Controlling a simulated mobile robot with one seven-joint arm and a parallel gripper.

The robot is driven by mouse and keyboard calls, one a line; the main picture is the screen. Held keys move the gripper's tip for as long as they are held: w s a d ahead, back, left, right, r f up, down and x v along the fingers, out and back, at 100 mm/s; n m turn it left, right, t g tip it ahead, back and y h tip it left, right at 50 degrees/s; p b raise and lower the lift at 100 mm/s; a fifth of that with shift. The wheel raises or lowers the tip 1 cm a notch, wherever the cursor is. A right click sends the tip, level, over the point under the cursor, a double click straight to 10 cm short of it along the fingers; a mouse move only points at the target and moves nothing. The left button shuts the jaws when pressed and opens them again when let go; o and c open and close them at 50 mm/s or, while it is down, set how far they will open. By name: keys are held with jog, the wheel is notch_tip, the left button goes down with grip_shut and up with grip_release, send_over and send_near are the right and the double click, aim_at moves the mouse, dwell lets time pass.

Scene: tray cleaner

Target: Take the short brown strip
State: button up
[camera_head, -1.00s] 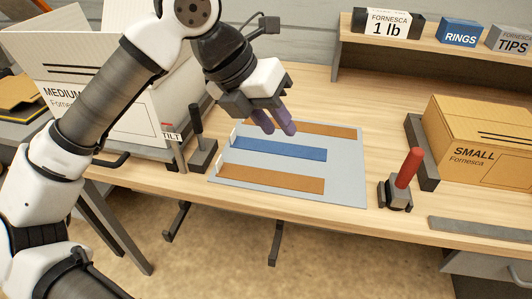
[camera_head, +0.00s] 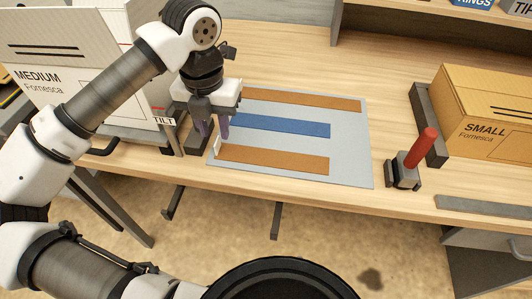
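Two brown strips and a blue strip (camera_head: 285,125) lie on a light grey mat (camera_head: 350,148). The front brown strip (camera_head: 275,158) looks shorter than the back brown strip (camera_head: 305,100), whose left end is hidden behind my gripper. A small white upright tab (camera_head: 217,146) stands at the front strip's left end. My gripper (camera_head: 213,128) points down over the mat's left edge, just behind that tab. Its purple fingers are apart with nothing seen between them; whether they touch the tab cannot be told. The blue strip's left end is hidden by the gripper.
A white box labelled MEDIUM (camera_head: 70,60) and a dark stand by the TILT label (camera_head: 164,119) are close on the left. A red-handled tool (camera_head: 408,168) stands right of the mat. A SMALL box (camera_head: 490,115) is farther right. The table behind the mat is clear.

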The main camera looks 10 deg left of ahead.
aim_at(217, 154)
jog(key=shift+a+f+p, duration=0.15)
jog(key=shift+f+p, duration=0.3)
jog(key=shift+f, duration=1)
jog(key=shift+a+f+p, duration=0.1)
jog(key=shift+f+p, duration=0.3)
jog(key=shift+f, duration=1.05)
grip_shut()
